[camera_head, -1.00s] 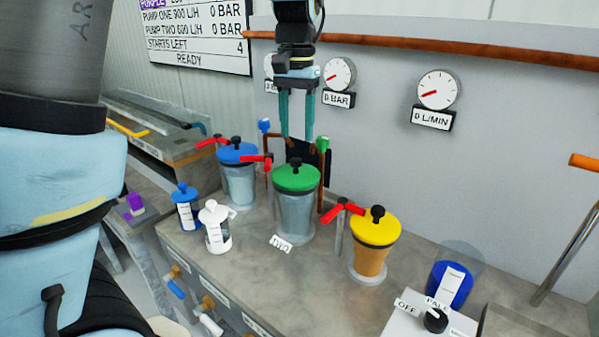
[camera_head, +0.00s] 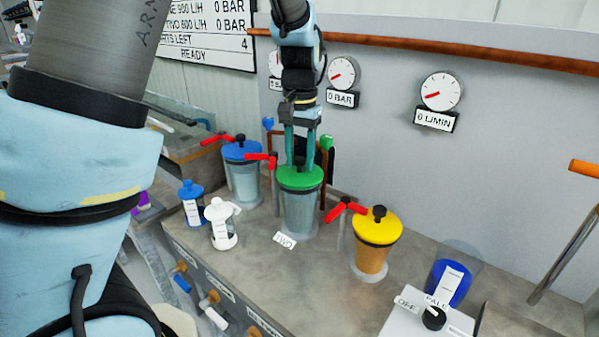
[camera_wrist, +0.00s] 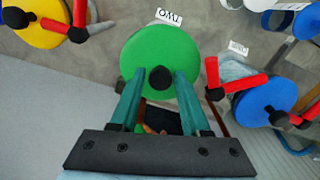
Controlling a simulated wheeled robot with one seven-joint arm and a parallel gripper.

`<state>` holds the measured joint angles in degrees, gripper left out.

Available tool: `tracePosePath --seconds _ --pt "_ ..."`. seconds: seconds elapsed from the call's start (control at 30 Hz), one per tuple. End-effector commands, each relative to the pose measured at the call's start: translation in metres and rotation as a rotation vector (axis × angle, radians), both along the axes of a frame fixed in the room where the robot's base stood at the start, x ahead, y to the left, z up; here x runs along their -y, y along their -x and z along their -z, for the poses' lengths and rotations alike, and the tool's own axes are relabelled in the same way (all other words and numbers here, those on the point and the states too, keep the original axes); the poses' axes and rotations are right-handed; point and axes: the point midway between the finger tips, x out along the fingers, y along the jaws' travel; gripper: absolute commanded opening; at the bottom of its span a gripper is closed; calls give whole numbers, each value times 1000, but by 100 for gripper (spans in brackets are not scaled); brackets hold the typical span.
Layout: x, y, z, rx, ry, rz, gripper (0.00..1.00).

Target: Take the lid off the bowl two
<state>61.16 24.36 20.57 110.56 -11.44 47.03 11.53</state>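Bowl two (camera_head: 300,210) is a clear grey vessel with a green lid (camera_head: 312,181), standing by the label "TWO" (camera_head: 285,240). The lid sits on the bowl and has a black knob at its centre. My gripper (camera_head: 300,163) points down over the lid. In the wrist view, my gripper (camera_wrist: 160,76) has its two teal fingers on either side of the black knob (camera_wrist: 160,79), with a small gap showing to each side. The fingers look open around the knob. The green lid (camera_wrist: 152,50) is flat and round from above.
A blue-lidded bowl (camera_head: 243,183) stands left, a yellow-lidded bowl (camera_head: 372,259) right. Red valve handles (camera_head: 346,208) stand close to the bowls. White (camera_head: 221,226) and blue (camera_head: 190,205) jars are at front left. Gauges (camera_head: 441,92) hang on the wall behind.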

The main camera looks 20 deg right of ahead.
Motion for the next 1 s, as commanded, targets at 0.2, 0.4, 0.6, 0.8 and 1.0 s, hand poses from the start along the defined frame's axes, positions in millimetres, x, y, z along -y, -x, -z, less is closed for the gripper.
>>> tracePosePath --seconds 0.2,0.4,0.6,0.8,1.0 --pt "0 0 0 0 0 0 20" --pt "0 0 0 0 0 0 0" --pt "0 0 -1 1 1 0 0" --pt "0 0 -1 0 1 0 0" --pt "1 -1 -21 3 5 0 0"
